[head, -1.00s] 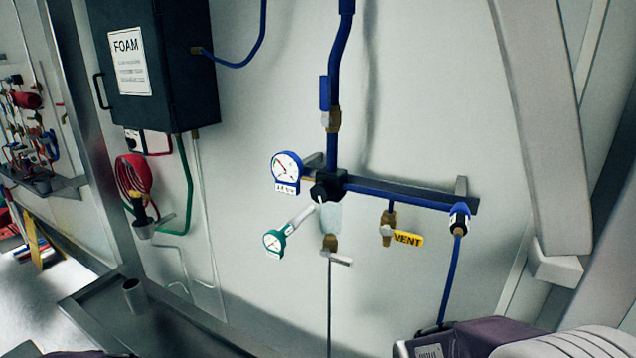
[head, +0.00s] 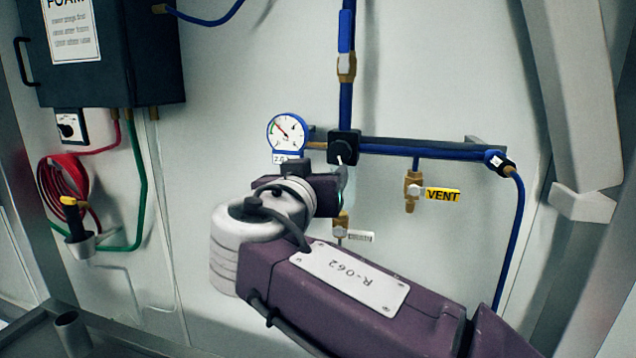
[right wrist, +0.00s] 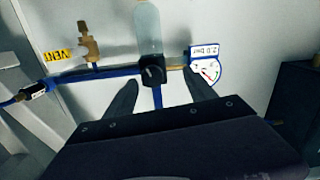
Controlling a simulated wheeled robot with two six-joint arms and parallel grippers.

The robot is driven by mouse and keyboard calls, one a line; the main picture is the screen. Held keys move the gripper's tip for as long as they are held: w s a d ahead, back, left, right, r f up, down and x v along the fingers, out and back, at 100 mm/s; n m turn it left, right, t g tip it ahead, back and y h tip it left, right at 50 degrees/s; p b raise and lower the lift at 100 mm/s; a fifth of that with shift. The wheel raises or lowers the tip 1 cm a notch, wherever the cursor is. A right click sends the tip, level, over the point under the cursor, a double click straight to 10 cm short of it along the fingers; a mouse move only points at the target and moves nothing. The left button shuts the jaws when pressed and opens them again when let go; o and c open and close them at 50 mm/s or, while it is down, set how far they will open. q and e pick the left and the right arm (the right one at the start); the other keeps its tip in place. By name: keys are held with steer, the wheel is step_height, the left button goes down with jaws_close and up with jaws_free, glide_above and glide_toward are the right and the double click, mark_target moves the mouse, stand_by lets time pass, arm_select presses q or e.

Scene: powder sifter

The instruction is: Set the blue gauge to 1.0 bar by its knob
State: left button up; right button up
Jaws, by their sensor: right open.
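The blue gauge (head: 286,134) is a round white dial with a blue rim on the wall, left of the pipe junction. Its tag reads 2.0 bar in the right wrist view (right wrist: 207,68), where the picture is upside down. The black knob (head: 343,148) with a white mark sits right of the gauge, on the blue pipe; in the right wrist view the knob (right wrist: 153,73) lies between and beyond my fingers. My right gripper (right wrist: 158,90) is open and empty, its two fingers apart, pointing at the knob without visible contact. My left gripper is out of view.
A clear bowl (right wrist: 147,30) hangs under the knob, mostly hidden by my right arm in the head view. A brass vent valve (head: 412,190) with a yellow VENT tag (head: 442,195) is to the right. A dark FOAM cabinet (head: 130,60) and red hose coil (head: 62,185) are left.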

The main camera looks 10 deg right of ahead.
mark_target(338, 151)
steer(key=shift+m, duration=0.5)
steer(key=w+d+r+p, duration=0.1)
steer(key=w, duration=0.1)
steer(key=w+d+p, duration=0.1)
steer(key=w+d, duration=0.1)
steer(key=w+d+r+p, duration=0.1)
steer(key=w, duration=0.1)
steer(key=shift+w+d+r, duration=0.2)
steer(key=shift+d+r, duration=0.1)
steer(key=shift+d, duration=0.1)
steer(key=shift+w+d+f+p, duration=0.2)
steer(key=shift+w+p, duration=0.1)
steer(key=shift+w, duration=0.15)
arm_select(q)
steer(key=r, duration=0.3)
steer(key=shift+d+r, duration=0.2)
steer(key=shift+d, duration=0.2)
arm_select(e)
steer(key=shift+a, duration=0.15)
steer(key=c, duration=1.4)
